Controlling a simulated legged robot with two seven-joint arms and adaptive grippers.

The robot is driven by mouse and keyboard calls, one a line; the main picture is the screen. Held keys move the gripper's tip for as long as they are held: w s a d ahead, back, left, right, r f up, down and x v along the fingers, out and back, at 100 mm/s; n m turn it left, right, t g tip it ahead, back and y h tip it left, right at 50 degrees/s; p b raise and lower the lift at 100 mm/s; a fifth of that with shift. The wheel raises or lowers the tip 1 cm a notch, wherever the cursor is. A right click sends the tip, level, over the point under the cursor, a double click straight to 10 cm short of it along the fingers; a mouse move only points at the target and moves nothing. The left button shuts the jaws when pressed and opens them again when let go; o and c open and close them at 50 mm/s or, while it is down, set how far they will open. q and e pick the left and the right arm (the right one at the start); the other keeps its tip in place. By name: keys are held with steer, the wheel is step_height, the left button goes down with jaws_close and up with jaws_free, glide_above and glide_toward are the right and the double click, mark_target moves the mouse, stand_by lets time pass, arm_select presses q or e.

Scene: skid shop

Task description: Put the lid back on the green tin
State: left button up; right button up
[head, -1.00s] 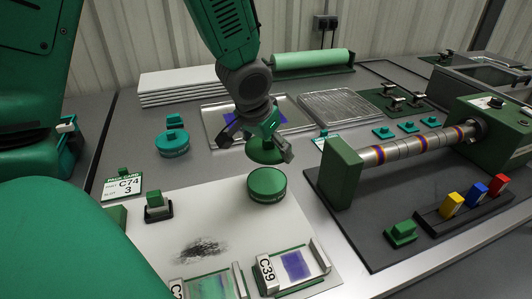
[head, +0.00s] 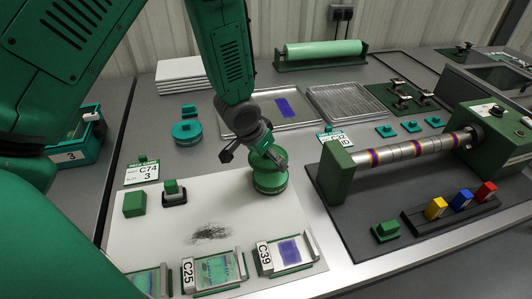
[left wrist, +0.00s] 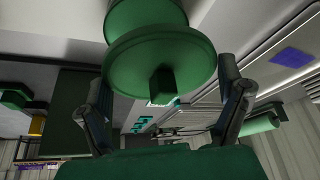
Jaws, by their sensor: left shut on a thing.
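The green tin (head: 270,185) stands upright near the top right corner of the white sheet. My left gripper (head: 265,156) reaches down over the tin and is shut on the green lid (head: 258,161). In the left wrist view the lid (left wrist: 185,50), with a square knob, sits between my two fingers (left wrist: 165,95). The tin (left wrist: 145,14) shows just beyond the lid there. The lid is at the tin's top, roughly in line with it; I cannot tell whether it touches or is fully seated. My right gripper is not in view.
A teal tin (head: 187,133) stands behind on the left. The C39 plate (head: 288,252) and C25 plate (head: 215,270) lie in front. The roller stand (head: 338,174) and dark mat are to the right. The white sheet (head: 135,238) is partly bare.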

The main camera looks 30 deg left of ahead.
mark_target(271, 177)
arm_select(q)
steer(key=shift+d+f+b, duration=0.1)
steer(key=shift+f+b, duration=0.3)
steer(key=shift+f, duration=0.2)
steer(key=shift+d+f+b, duration=0.5)
steer(key=shift+f+b, duration=0.2)
steer(key=shift+b, duration=0.15)
steer(key=shift+d+f+b, duration=0.3)
steer(key=shift+f+b, duration=0.1)
steer(key=shift+f, duration=0.15)
steer(key=shift+a+f, duration=0.1)
steer(key=shift+f, duration=0.2)
steer(key=shift+a+f, duration=0.15)
steer(key=shift+f, duration=0.05)
steer(key=shift+a+f, duration=0.15)
steer(key=shift+a, duration=0.35)
steer(key=shift+d, duration=0.6)
steer(key=shift+a, duration=0.6)
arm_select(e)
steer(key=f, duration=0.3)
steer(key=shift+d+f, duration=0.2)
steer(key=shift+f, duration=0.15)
